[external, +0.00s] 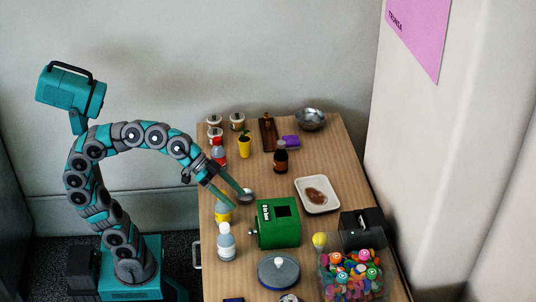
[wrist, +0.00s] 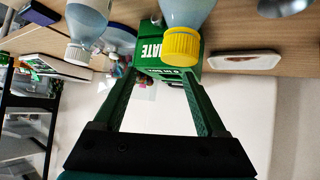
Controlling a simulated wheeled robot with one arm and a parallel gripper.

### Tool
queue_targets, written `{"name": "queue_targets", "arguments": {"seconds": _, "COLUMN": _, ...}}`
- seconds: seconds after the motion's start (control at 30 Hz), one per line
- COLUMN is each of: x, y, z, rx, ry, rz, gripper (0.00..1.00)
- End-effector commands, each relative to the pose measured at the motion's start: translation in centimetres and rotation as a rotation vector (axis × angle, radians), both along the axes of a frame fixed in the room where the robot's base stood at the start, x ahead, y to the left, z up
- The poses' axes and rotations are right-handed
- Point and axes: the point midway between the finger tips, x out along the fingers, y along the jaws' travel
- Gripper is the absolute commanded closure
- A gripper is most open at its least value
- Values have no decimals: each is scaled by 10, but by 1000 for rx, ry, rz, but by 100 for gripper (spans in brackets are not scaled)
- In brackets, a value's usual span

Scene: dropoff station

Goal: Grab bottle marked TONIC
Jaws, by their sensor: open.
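No label reading TONIC is legible on any bottle. A brown bottle (external: 280,160) and a red-topped bottle (external: 218,156) stand farther back. My gripper (external: 239,201) is open and empty at the table's left side, by the yellow-marked bottle. Its fingers also show in the wrist view (wrist: 158,85).
A green box (external: 278,232) stands right of the gripper. A white tray (external: 307,204), a grey round-lidded thing (external: 278,273) and a bin of colourful pieces (external: 352,277) take up the rest. Bare wood shows mid-table.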

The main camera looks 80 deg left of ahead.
Motion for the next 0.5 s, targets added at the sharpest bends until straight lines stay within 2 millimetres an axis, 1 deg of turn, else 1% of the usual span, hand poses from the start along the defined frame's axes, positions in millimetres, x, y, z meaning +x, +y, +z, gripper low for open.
{"name": "queue_targets", "arguments": {"seconds": 0.03, "x": 23, "y": 25, "z": -10, "rx": 37, "ry": -60, "rz": 44, "gripper": 26}}
{"name": "queue_targets", "arguments": {"seconds": 0.07, "x": 37, "y": 43, "z": -12, "rx": 58, "ry": -95, "rz": 77, "gripper": 26}}
{"name": "queue_targets", "arguments": {"seconds": 0.1, "x": 56, "y": 71, "z": -10, "rx": 77, "ry": -141, "rz": 131, "gripper": 26}}
{"name": "queue_targets", "arguments": {"seconds": 0.17, "x": 74, "y": 107, "z": -8, "rx": 80, "ry": -175, "rz": 207, "gripper": 26}}
{"name": "queue_targets", "arguments": {"seconds": 0.2, "x": 84, "y": 130, "z": -7, "rx": 73, "ry": -192, "rz": 258, "gripper": 26}}
{"name": "queue_targets", "arguments": {"seconds": 0.27, "x": 96, "y": 164, "z": -6, "rx": 61, "ry": -210, "rz": 332, "gripper": 26}}
{"name": "queue_targets", "arguments": {"seconds": 0.3, "x": 101, "y": 186, "z": -4, "rx": 51, "ry": -224, "rz": 377, "gripper": 26}}
{"name": "queue_targets", "arguments": {"seconds": 0.4, "x": 110, "y": 232, "z": -2, "rx": 32, "ry": -252, "rz": 473, "gripper": 26}}
{"name": "queue_targets", "arguments": {"seconds": 0.5, "x": 114, "y": 263, "z": -1, "rx": 20, "ry": -268, "rz": 532, "gripper": 26}}
